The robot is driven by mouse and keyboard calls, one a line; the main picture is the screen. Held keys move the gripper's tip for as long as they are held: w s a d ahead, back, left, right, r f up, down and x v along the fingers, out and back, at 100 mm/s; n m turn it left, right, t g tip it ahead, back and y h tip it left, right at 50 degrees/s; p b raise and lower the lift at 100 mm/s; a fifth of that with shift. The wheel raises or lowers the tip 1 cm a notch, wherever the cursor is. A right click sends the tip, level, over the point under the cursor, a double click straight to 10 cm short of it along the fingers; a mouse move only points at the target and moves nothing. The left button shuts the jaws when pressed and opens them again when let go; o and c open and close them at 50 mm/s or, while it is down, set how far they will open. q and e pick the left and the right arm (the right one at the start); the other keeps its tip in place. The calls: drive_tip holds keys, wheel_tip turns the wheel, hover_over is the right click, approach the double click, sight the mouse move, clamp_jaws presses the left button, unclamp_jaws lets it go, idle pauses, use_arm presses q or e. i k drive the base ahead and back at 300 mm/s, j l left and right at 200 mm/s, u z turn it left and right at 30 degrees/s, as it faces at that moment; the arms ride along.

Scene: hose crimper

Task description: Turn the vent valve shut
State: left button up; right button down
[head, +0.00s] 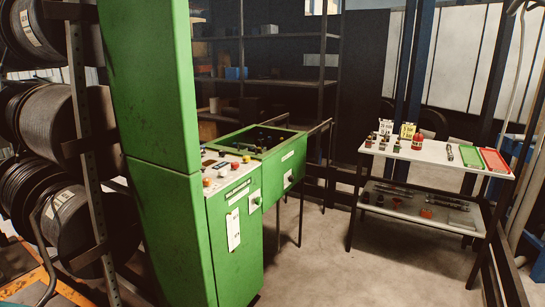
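A green machine (232,245) stands left of centre, with a control panel (222,168) on top carrying red, yellow and white knobs or buttons. Neither of my grippers is in view.
A rack of black hose reels (62,225) stands at the left, beside a tall green cabinet (155,90). A white-topped table (430,158) at the right holds bottles, small parts, a green tray (468,156) and a red tray (494,160). Bare floor (320,265) lies between machine and table.

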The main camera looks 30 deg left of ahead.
sight(234, 165)
drive_tip(key=i+u, duration=0.15)
drive_tip(key=i, duration=0.65)
drive_tip(key=i+l+u, duration=0.2)
drive_tip(key=i, duration=0.55)
drive_tip(key=i+j+z, duration=0.1)
drive_tip(key=i, duration=0.25)
drive_tip(key=i+j+z, duration=0.1)
drive_tip(key=i, duration=0.3)
drive_tip(key=i+j+z, duration=0.1)
drive_tip(key=i, duration=0.25)
drive_tip(key=z, duration=8.8)
